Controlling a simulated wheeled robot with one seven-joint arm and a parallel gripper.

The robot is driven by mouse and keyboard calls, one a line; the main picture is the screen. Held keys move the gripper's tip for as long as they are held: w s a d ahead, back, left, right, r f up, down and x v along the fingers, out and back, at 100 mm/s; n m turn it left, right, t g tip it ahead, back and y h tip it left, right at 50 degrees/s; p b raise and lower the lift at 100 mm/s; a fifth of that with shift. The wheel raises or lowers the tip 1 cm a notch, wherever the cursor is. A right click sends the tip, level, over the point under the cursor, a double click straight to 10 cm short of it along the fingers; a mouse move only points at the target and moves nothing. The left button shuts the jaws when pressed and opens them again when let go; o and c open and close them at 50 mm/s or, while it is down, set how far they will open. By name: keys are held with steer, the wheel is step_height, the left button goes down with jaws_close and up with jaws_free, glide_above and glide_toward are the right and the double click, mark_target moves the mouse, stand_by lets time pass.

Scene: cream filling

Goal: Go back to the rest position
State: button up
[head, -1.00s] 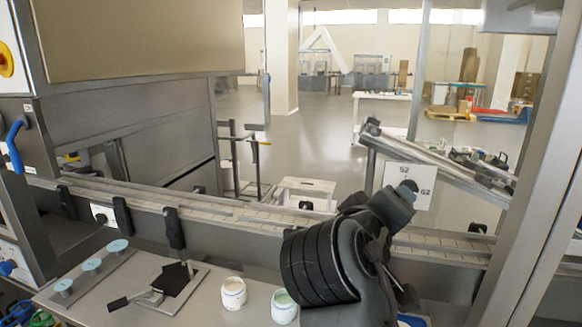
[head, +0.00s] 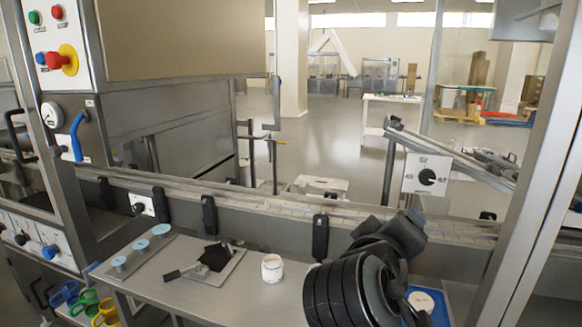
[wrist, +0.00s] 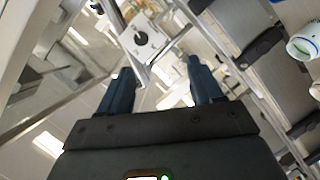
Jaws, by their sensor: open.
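My gripper (wrist: 160,84) shows in the wrist view with its two blue fingers apart and nothing between them. It points past the conveyor toward the box with a dark knob (wrist: 142,38) and the bright room beyond. In the head view my dark, ribbed arm rises at the lower right, in front of the bench, and the fingers cannot be made out there. A white jar (head: 272,268) stands on the bench left of my arm.
The conveyor (head: 260,208) with black clamps runs behind the bench. A plate with a black square and handle (head: 214,256) and round pale-blue discs (head: 140,245) lie left of the jar. A blue pad (head: 440,310) is right of my arm. A button cabinet (head: 65,60) stands at left.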

steer(key=s+d+f+n+t+y, duration=0.2)
steer(key=s+f+y, duration=0.5)
steer(key=s+f, duration=1.15)
steer(key=s+d+r+m, duration=0.1)
steer(key=s+r+m, duration=0.1)
steer(key=s, duration=1)
steer(key=s+d+r+m+y, duration=0.1)
steer(key=s+m, duration=0.3)
steer(key=s, duration=0.9)
steer(key=shift+d+r+m+y, duration=0.3)
steer(key=shift+d+r+m, duration=0.1)
steer(key=shift+d, duration=0.2)
